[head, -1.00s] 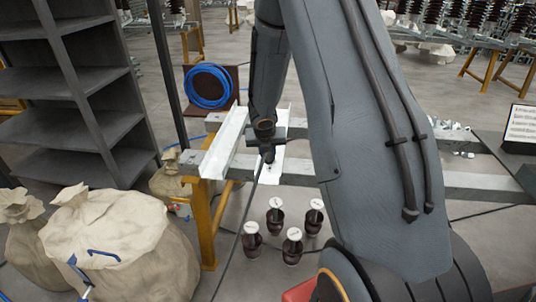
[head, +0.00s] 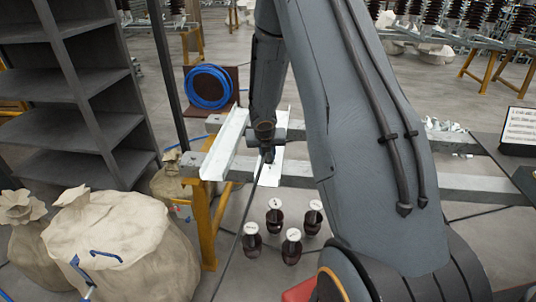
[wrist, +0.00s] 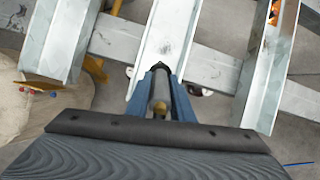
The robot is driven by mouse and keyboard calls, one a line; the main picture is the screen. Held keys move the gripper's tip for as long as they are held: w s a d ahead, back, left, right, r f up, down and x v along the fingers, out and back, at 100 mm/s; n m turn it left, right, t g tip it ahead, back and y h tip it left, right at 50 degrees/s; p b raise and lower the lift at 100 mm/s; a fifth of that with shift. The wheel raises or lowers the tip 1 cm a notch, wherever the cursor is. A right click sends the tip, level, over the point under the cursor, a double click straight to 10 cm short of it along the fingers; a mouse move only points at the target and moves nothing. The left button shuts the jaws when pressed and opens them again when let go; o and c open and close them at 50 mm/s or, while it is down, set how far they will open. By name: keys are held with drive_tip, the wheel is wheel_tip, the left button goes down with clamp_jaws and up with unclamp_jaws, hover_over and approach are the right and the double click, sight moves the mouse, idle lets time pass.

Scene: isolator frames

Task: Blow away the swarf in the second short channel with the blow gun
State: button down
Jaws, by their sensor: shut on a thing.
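My gripper (wrist: 160,88) is shut on the blow gun (wrist: 159,98), whose dark nozzle shows between the blue fingers in the wrist view. In the head view my gripper (head: 266,150) is over a pale metal channel (head: 270,177). In the wrist view this is the middle channel (wrist: 168,28) of three, and the nozzle points along it. A few dark specks show on its floor near the top edge; I cannot tell whether they are swarf. A left channel (wrist: 55,45) and a right channel (wrist: 267,65) lie beside it.
The channels lie across grey beams (head: 450,182) on yellow trestles (head: 203,225). Several dark insulators (head: 275,217) stand on the floor below. Beige sacks (head: 120,240) and a shelf (head: 75,90) are at left. A blue hose coil (head: 208,87) is behind.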

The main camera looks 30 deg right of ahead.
drive_tip(key=shift+w+d+r+p, duration=0.1)
drive_tip(key=shift+w+d+p, duration=0.2)
drive_tip(key=shift+w+p, duration=0.35)
drive_tip(key=shift+w+d+p, duration=0.3)
drive_tip(key=shift+p, duration=0.65)
drive_tip(key=shift+w+d+p, duration=0.35)
drive_tip(key=shift+w+p, duration=0.1)
drive_tip(key=shift+p, duration=0.5)
drive_tip(key=shift+w+d+p, duration=0.55)
drive_tip(key=shift+w+p, duration=0.3)
drive_tip(key=shift+p, duration=1.5)
